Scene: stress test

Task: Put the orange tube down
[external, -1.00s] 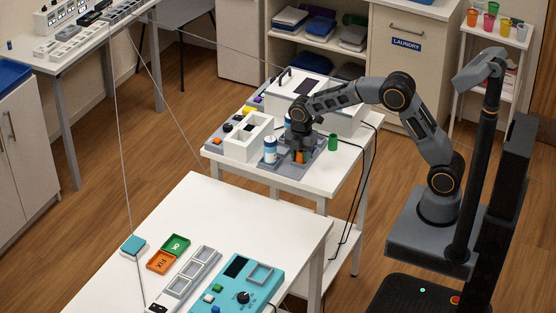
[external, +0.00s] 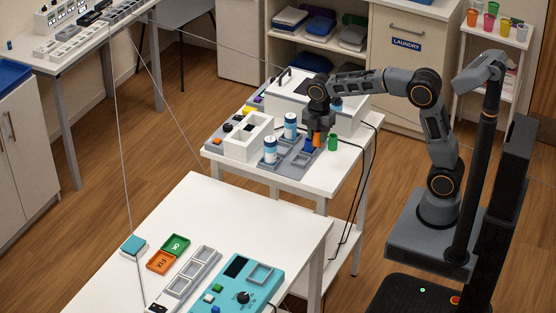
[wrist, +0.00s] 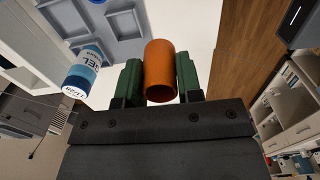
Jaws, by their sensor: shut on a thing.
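The orange tube (external: 317,140) is held in my gripper (external: 318,136) near the right side of the grey tray (external: 285,164) on the small white table. In the wrist view, the tube (wrist: 160,66) sits between the green finger pads of my gripper (wrist: 160,75), which is shut on it. Its open end faces the wrist camera. The tray (wrist: 100,22) shows at upper left there, to the left of the tube. Whether the tube's far end touches anything is not clear.
Two blue-and-white bottles, one in front (external: 269,150) and one behind (external: 291,126), stand on the tray. A white box (external: 248,140) stands left; a larger white machine (external: 350,115) is behind.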

